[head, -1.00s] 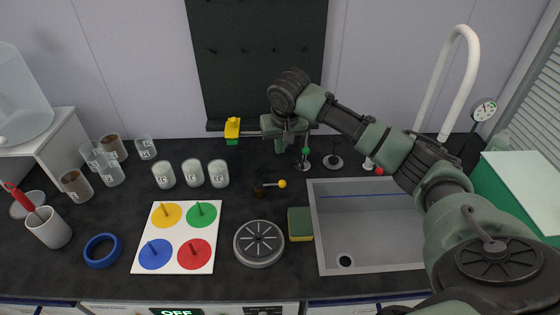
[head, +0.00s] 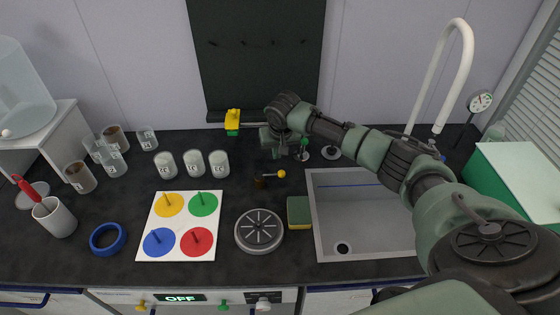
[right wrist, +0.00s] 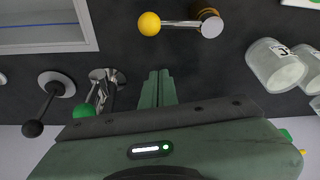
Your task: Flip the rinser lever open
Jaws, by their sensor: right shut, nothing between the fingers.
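Several ball-ended levers stand on the counter; none is marked as the rinser's. One has a yellow ball (head: 281,174) and a short metal rod on a brass-coloured post (head: 259,182); in the right wrist view its yellow ball (right wrist: 149,24) is beyond my fingertips. A green-ball lever (head: 304,144) on a chrome base and a black-ball lever (right wrist: 33,128) on a round base (head: 331,152) stand to the right. My right gripper (head: 274,150) is behind the yellow-ball lever, apart from it. In the right wrist view its fingers (right wrist: 157,76) are together and empty. My left gripper is out of view.
The sink (head: 360,240) lies to the right, under my right arm. A yellow-green sponge (head: 299,212), a round grey disc (head: 259,232) and several white-filled beakers (head: 192,163) stand around the yellow-ball lever. A yellow-and-green fixture (head: 232,122) is left of my gripper.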

